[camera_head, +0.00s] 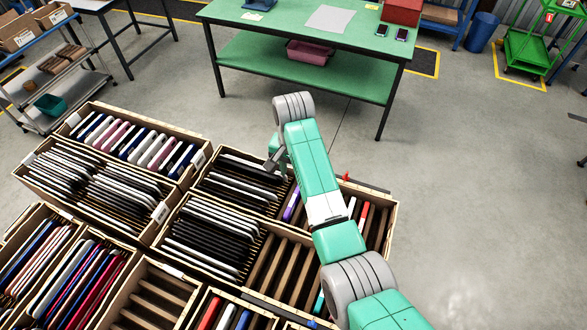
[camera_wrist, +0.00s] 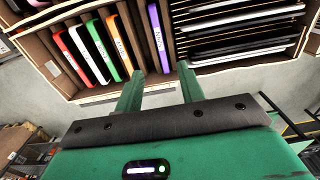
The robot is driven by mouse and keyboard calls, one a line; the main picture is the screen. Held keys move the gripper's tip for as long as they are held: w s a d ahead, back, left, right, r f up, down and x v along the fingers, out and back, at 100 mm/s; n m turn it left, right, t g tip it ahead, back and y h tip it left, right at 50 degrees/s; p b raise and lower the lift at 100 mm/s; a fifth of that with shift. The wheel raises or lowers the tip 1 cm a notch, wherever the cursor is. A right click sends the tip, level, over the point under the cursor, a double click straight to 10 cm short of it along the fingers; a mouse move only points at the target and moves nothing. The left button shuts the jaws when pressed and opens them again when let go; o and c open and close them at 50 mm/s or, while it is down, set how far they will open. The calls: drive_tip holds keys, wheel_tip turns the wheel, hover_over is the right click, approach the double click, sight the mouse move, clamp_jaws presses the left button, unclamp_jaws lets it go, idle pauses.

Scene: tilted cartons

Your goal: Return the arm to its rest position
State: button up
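My green and grey arm (camera_head: 313,165) reaches out over the right side of the tilted cartons in the head view. My gripper (camera_wrist: 161,73) shows in the wrist view with its two green fingers apart and nothing between them. The fingers point toward a carton holding upright slim cases in orange, white, green and purple. In the head view the gripper is mostly hidden behind the arm's end.
Tilted cartons (camera_head: 160,218) of slim devices fill the lower left. A green table (camera_head: 290,33) with a red box (camera_head: 402,11) and phones stands beyond. A shelf cart (camera_head: 45,75) is at upper left. Floor at right (camera_head: 470,180) is clear.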

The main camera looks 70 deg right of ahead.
drive_tip(key=shift+r, duration=0.65)
